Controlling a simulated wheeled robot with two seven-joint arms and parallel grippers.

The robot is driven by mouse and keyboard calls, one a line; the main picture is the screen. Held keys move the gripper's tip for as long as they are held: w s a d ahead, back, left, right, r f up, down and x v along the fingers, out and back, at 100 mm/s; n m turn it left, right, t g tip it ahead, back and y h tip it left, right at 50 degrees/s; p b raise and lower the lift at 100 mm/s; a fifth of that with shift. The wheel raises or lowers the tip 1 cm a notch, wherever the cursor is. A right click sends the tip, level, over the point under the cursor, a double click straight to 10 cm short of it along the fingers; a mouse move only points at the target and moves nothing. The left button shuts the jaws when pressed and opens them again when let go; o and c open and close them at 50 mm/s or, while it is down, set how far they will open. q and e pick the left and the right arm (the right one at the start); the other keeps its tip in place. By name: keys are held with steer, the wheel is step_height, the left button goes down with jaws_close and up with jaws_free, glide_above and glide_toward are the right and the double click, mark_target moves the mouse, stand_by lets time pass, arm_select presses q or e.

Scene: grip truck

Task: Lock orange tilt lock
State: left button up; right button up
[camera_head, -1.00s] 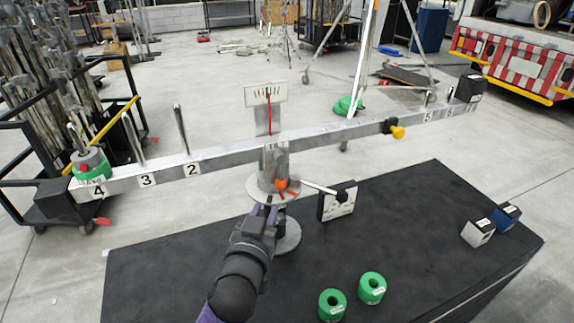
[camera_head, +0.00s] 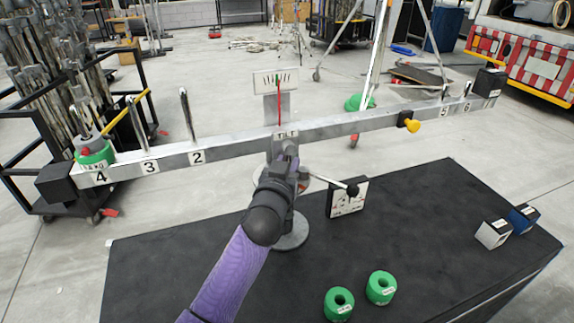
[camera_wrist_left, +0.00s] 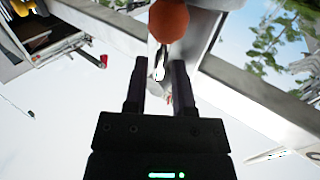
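The orange tilt lock (camera_wrist_left: 168,20) shows as a round orange knob at the top of the left wrist view. In the head view my arm hides it at the balance's central post. My left gripper (camera_head: 287,162) is in front of that post, just below the "TILT" label. In the wrist view the fingers of my left gripper (camera_wrist_left: 157,78) are apart, with a gap between them and the knob beyond their tips. I see no contact with the knob. My right gripper is not in view.
The long balance beam (camera_head: 235,147) crosses above my gripper, with numbered pegs and a green weight (camera_head: 95,155) at left. A black-knobbed lever (camera_head: 352,189) and white box (camera_head: 345,205) are to the right. Two green rings (camera_head: 381,287) lie on the black table (camera_head: 190,265).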

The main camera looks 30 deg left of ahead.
arm_select(q)
jaws_close()
stand_by(0.4)
stand_by(0.4)
stand_by(0.5)
